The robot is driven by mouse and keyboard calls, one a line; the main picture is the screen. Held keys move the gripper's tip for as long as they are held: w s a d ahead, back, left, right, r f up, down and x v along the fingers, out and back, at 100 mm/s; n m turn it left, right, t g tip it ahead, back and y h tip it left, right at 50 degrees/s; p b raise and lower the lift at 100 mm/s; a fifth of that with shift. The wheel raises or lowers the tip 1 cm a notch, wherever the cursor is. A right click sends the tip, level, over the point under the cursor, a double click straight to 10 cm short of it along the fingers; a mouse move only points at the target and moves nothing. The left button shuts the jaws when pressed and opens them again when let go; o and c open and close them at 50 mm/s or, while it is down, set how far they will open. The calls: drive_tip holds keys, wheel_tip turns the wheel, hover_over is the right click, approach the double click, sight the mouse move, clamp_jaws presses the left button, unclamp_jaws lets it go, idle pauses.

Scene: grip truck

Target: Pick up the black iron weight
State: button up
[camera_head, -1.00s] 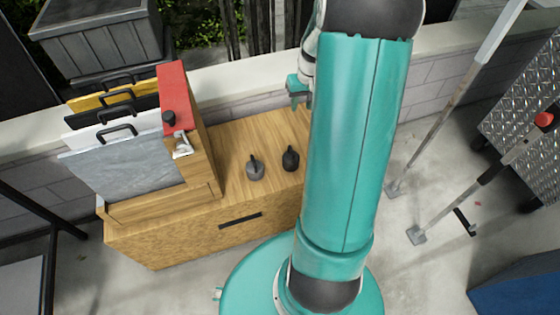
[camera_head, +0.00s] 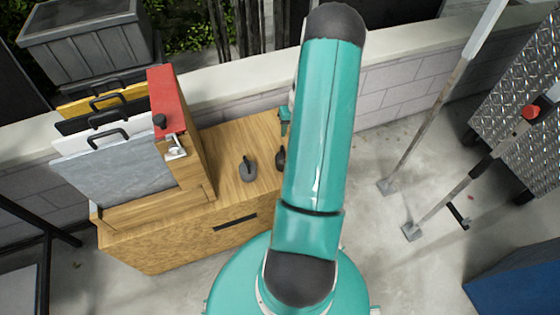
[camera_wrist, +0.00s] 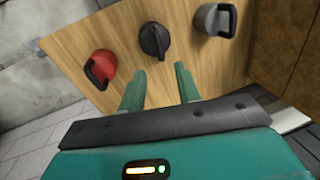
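The black iron weight (camera_wrist: 153,40) stands on the wooden cabinet top, between a red weight and a grey one in the wrist view. In the head view only part of the black weight (camera_head: 280,158) shows beside my arm. My gripper (camera_wrist: 158,82) has its two green fingers apart, with nothing between them. The fingertips point toward the black weight and appear short of it. In the head view my arm hides most of the gripper, and a small green part of it (camera_head: 285,121) shows above the black weight.
The grey weight (camera_head: 248,169) stands left of the black one, and the red weight (camera_wrist: 101,68) on its other side. A wooden rack with a red top (camera_head: 167,98) holds several upright panels at the cabinet's left. A low block wall (camera_head: 385,85) runs behind.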

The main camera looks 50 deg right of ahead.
sight(284, 149)
drive_tip(key=f, duration=0.4)
drive_tip(key=w+a+f, duration=0.1)
drive_tip(key=f, duration=0.7)
drive_tip(key=shift+w+a, duration=0.3)
clamp_jaws()
drive_tip(key=shift+w+r, duration=0.1)
idle(0.7)
